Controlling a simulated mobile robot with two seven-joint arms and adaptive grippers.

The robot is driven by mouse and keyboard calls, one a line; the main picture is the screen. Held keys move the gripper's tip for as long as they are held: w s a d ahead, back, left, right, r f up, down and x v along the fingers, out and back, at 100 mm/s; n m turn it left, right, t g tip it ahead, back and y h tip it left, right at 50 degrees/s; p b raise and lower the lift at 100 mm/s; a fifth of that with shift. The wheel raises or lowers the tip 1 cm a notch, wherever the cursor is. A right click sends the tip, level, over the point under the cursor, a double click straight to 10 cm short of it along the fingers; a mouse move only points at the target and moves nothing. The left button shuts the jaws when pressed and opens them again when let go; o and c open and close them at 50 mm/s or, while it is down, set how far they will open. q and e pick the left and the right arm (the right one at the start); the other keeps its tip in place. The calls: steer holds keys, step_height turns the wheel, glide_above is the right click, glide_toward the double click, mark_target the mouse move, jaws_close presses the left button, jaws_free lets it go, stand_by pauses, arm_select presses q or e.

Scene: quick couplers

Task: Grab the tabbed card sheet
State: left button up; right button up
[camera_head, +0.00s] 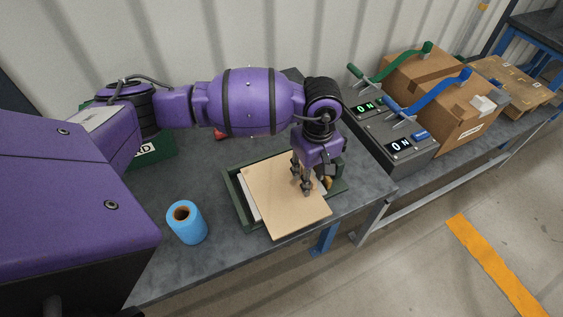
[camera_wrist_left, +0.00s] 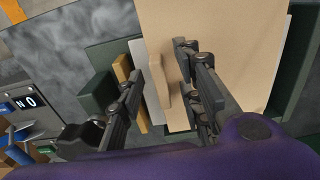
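The tabbed card sheet (camera_head: 275,198) is a tan, flat square lying on top of a dark green tray (camera_head: 232,193), and it overhangs the tray's front side. In the left wrist view the sheet (camera_wrist_left: 228,35) fills the upper middle, with a narrow tab (camera_wrist_left: 161,85) at its edge. My left gripper (camera_head: 317,187) points down at the sheet's right edge. In the wrist view its fingers (camera_wrist_left: 160,65) stand apart, one on each side of the tab, with a visible gap on the left. Whether the fingertips touch the sheet is unclear. My right gripper is not in view.
A blue roll (camera_head: 187,223) stands left of the tray on the grey table (camera_head: 215,265). White sheets (camera_head: 247,190) show under the card. Grey boxes with lever handles (camera_head: 395,135) and cardboard boxes (camera_head: 455,110) stand to the right.

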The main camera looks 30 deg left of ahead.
arm_select(q)
steer(key=c, duration=0.8)
jaws_close()
steer(key=shift+w+r, duration=0.1)
steer(key=shift+r, duration=0.05)
